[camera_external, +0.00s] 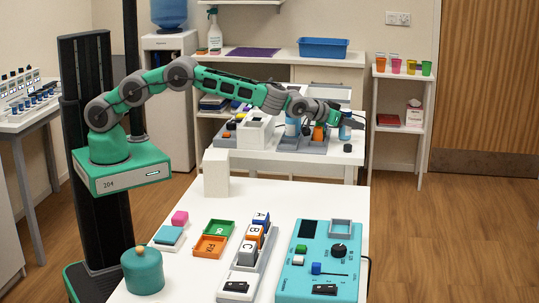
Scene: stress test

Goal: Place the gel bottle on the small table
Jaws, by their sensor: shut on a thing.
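My arm reaches out to the right over the white back table (280,163). My gripper (348,120) is at its end, above the right part of that table. It is shut on a small blue bottle (345,132), which appears to be the gel bottle; its top is partly hidden by the fingers. I cannot tell whether its base touches anything. A small white stand (400,131) with shelves is to the right of my gripper, apart from it. I cannot tell for sure which piece of furniture is the small table.
Devices and a light-blue bottle (292,126) stand on the back table, with a dark round knob (347,148) near its right edge. Coloured cups (411,67) stand on the stand's top; a tissue box (414,114) is on its shelf. A front table (195,275) holds several boxes and panels.

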